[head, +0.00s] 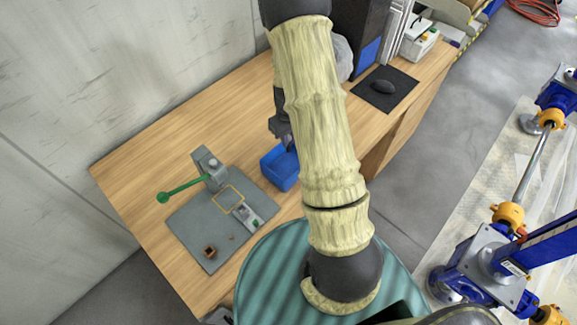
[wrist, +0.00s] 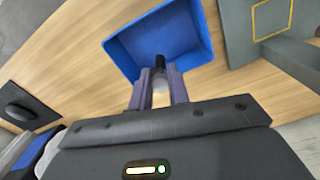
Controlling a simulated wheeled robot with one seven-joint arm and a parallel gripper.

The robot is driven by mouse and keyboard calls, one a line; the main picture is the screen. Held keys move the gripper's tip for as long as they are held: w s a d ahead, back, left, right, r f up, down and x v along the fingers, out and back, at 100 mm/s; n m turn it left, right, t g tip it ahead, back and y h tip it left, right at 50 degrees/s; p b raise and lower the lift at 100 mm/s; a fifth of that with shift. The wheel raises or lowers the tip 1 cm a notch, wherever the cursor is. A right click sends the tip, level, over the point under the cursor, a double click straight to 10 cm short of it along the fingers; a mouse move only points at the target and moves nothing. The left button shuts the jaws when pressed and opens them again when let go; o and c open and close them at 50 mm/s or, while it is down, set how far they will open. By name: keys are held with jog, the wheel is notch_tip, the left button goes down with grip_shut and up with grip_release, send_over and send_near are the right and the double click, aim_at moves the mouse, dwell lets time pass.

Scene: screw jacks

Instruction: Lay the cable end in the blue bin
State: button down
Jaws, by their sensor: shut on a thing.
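The blue bin (head: 280,168) stands on the wooden table, partly hidden behind my arm in the head view. In the wrist view the blue bin (wrist: 185,35) lies open below and ahead of my gripper. My gripper (wrist: 160,76) is shut on the cable end (wrist: 160,62), which has a dark tip and a paler part between the fingers. The tip shows against the inside of the bin, near its close wall. I cannot tell how high it is above the bin floor. In the head view my gripper is mostly hidden by my arm.
A grey plate (head: 200,241) with a green-handled press (head: 207,167) lies left of the bin. A black mouse pad (head: 386,88) with a mouse lies to the right. Blue and orange screw jacks (head: 490,262) stand on the floor at right. Bare wood lies around the bin.

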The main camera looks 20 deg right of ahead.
jog(key=shift+w+a+r+p, duration=0.1)
jog(key=shift+a+r+p, duration=0.3)
jog(key=shift+p, duration=0.1)
jog(key=a+r+m+p, duration=0.1)
jog(key=a+r+p, duration=0.2)
jog(key=a+p, duration=0.5)
jog(key=p, duration=0.2)
jog(key=shift+w+a+r+m+p, duration=0.15)
jog(key=shift+a+r+m+p, duration=0.15)
jog(key=shift+a+p, duration=0.1)
jog(key=shift+w, duration=0.1)
